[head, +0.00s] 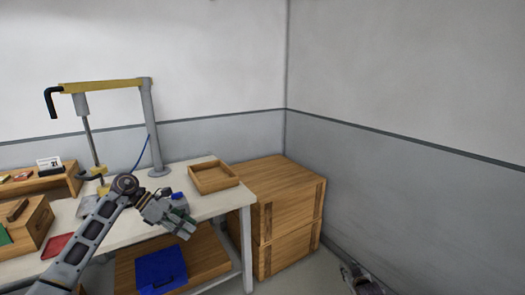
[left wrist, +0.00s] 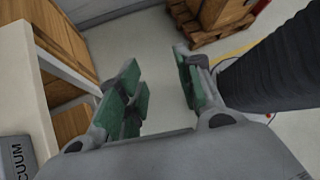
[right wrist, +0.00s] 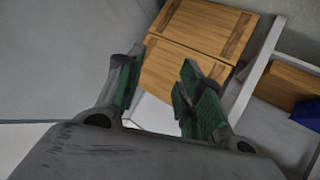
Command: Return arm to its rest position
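My left arm (head: 100,225) reaches in from the lower left of the head view. My left gripper (head: 183,230) hangs over the front right part of the white workbench (head: 207,205). In the left wrist view the left gripper (left wrist: 160,85) has its green-padded fingers apart, with only floor between them. My right gripper (head: 362,278) shows only partly at the bottom edge of the head view, right of the bench. In the right wrist view the right gripper (right wrist: 158,88) also has its fingers apart and holds nothing.
A wooden tray (head: 214,178) sits at the bench's right end, beside wooden crates (head: 285,200). A post with a yellow arm (head: 105,87) rises from the bench. A blue bin (head: 161,268) is on the lower shelf. Floor right of the crates looks clear.

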